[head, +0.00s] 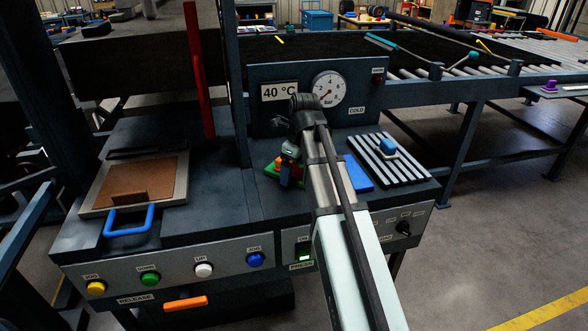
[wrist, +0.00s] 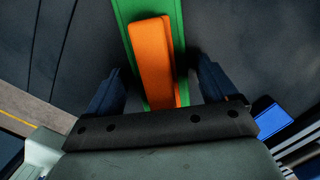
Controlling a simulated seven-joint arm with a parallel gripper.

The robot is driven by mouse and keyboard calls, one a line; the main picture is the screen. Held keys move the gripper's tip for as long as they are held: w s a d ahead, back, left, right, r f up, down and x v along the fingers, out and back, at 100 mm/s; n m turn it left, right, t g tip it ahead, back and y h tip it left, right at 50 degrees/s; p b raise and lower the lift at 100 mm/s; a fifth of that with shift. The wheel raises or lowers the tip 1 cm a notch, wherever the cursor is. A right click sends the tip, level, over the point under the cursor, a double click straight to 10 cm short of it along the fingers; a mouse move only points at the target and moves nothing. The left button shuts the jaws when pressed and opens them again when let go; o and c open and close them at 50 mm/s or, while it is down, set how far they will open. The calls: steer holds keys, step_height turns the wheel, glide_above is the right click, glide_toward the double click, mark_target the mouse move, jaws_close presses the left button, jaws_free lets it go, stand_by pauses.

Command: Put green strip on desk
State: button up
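The green strip (wrist: 147,7) lies on the dark press bench, and an orange strip (wrist: 153,60) lies on top of it, slightly turned. In the wrist view my gripper (wrist: 160,68) is open, with one dark blue finger on each side of the two strips. Gaps show beside both fingers, so nothing is clasped. In the head view my gripper (head: 289,172) points down at the strips beside the gauge panel, and my arm hides part of them. Whether the fingertips reach down to the green strip cannot be told.
A blue slab (head: 358,173) lies right of my arm, next to a ribbed rack (head: 410,172) bearing a small blue and white item (head: 388,147). The gauge panel (head: 282,117) stands behind. A press plate (head: 103,190) with a blue handle (head: 129,221) is at left. Bare bench lies between.

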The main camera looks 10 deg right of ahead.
steer(key=shift+r, duration=0.15)
steer(key=r, duration=0.4)
steer(key=s+d+r, duration=0.1)
steer(key=r, duration=0.7)
steer(key=shift+s+d, duration=0.15)
